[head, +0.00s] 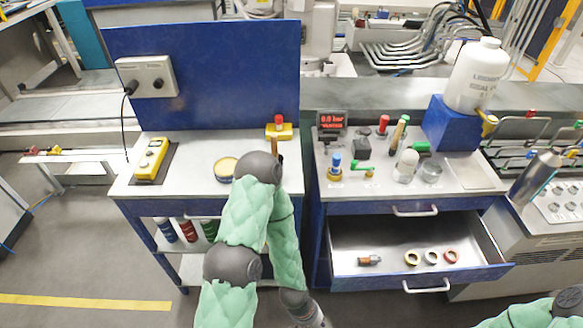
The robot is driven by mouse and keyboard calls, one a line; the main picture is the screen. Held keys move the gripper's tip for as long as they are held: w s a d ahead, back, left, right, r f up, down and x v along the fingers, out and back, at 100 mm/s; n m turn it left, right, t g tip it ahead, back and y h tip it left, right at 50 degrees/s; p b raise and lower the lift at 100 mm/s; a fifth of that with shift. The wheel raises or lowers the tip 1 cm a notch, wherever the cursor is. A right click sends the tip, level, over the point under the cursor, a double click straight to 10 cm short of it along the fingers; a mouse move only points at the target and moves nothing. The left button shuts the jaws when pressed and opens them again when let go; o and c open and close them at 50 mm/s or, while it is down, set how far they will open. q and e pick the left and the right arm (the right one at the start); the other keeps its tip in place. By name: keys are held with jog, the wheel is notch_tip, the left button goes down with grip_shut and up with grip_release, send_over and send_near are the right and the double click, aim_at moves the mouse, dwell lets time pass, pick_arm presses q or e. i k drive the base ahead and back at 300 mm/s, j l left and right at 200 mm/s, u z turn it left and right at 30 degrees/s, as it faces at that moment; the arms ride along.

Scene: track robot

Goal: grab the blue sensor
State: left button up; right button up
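An open drawer (490,240) under the right bench holds a copper-coloured fitting (370,260) and several rings. A display (332,120), valves and a white bottle (476,76) crowd the bench. The left bench holds a yellow control box (151,158) and a round tin (226,168).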

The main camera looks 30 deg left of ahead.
aim_at(334, 170)
jog(key=k+j, duration=0.15)
jog(key=j, duration=0.2)
jog(key=k+j, duration=0.15)
jog(key=j, duration=0.2)
jog(key=k+j, duration=0.15)
jog(key=j, duration=0.25)
jog(key=u, duration=0.05)
